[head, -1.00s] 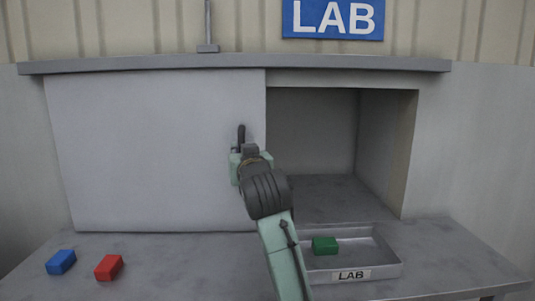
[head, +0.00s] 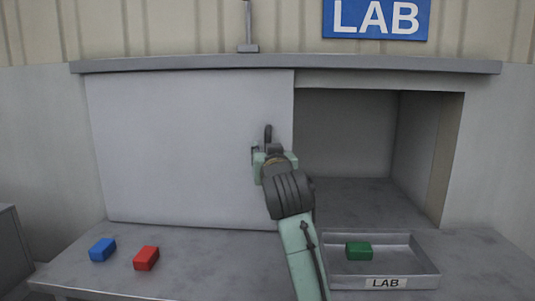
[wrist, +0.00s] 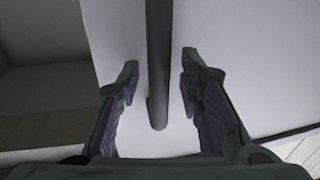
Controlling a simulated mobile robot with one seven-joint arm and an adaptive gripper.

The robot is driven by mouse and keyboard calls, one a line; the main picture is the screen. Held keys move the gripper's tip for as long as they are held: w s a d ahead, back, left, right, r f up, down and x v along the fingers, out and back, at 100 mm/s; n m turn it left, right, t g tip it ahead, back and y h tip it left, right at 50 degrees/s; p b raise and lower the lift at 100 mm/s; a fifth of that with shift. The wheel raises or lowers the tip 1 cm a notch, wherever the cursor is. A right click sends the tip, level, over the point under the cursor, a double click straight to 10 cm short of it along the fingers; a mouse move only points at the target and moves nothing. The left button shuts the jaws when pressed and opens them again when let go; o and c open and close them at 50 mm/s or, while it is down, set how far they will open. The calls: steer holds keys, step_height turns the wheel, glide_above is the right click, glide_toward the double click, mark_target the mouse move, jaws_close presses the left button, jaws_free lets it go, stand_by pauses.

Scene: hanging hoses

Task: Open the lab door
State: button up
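The lab door (head: 180,150) is a pale grey sliding panel under a rail. It stands partly open, with a dark opening (head: 345,135) to its right. Its dark vertical handle (head: 268,133) is near the door's right edge; in the wrist view the handle (wrist: 158,70) runs between my fingers. My gripper (wrist: 158,95) is open around the handle, with a visible gap on each side. In the head view my arm and wrist hide most of the gripper and the lower handle.
A blue LAB sign (head: 376,18) hangs above the rail (head: 285,63). On the counter (head: 210,255) lie a blue block (head: 102,250) and a red block (head: 146,258) at left. A grey tray labelled LAB (head: 425,268) holds a green block (head: 359,251), right of my arm.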

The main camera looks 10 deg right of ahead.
steer(key=s, duration=1.2)
steer(key=shift+a, duration=0.2)
